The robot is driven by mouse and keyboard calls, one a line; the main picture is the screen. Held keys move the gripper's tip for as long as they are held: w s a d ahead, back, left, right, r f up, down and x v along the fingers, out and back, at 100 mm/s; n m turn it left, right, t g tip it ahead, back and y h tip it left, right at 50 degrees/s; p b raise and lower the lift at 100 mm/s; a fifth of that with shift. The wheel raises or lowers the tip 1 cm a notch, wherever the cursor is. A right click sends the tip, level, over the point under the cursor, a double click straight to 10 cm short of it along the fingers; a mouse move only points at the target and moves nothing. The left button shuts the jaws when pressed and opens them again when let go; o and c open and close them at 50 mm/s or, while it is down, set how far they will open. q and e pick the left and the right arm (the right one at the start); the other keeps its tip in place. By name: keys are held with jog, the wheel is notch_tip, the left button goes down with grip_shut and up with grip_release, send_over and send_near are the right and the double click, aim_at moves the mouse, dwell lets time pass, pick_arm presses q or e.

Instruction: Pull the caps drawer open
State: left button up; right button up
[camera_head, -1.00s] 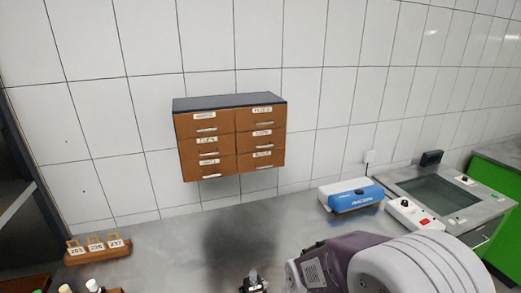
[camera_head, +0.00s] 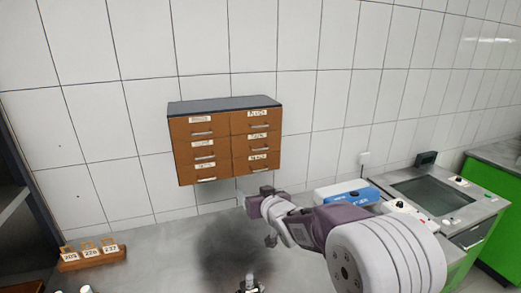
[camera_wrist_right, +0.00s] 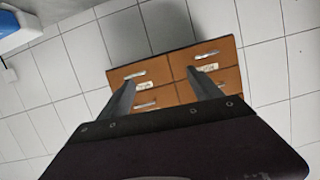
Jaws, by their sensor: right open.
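A wall-mounted cabinet (camera_head: 222,105) with a dark top and brown drawers in two columns hangs on the tiled wall. Each drawer has a pale label and a light bar handle. The labels are too blurred to tell which is the caps drawer. All drawers look closed. My right gripper (camera_head: 254,213) is below and in front of the cabinet's lower right corner, apart from it. In the right wrist view, my gripper's fingers (camera_wrist_right: 160,77) are spread and empty, with the cabinet (camera_wrist_right: 178,59) beyond them. My left gripper is not in view.
A wooden stand with numbered tags (camera_head: 92,256) is at the left on the grey bench (camera_head: 165,262). A blue and white device (camera_head: 362,195) and a sink-like basin unit (camera_head: 440,195) stand to the right. A small fitting (camera_head: 249,284) is at the front edge.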

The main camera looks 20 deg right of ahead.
jog(key=w+d+r+t, duration=0.2)
jog(key=w+r+t, duration=0.1)
jog(key=w+r, duration=0.3)
send_near(261, 149)
jog(key=w, duration=0.2)
jog(key=w+p, duration=0.1)
jog(key=w, duration=0.1)
jog(key=w+p, duration=0.1)
jog(key=w, duration=0.2)
jog(key=w+p, duration=0.2)
jog(key=w, duration=0.1)
jog(key=shift+w+a+f, duration=0.15)
jog(key=shift+w+f, duration=0.05)
jog(key=shift+f, duration=0.1)
jog(key=shift+a, duration=0.1)
jog(key=shift+c, duration=0.3)
grip_shut()
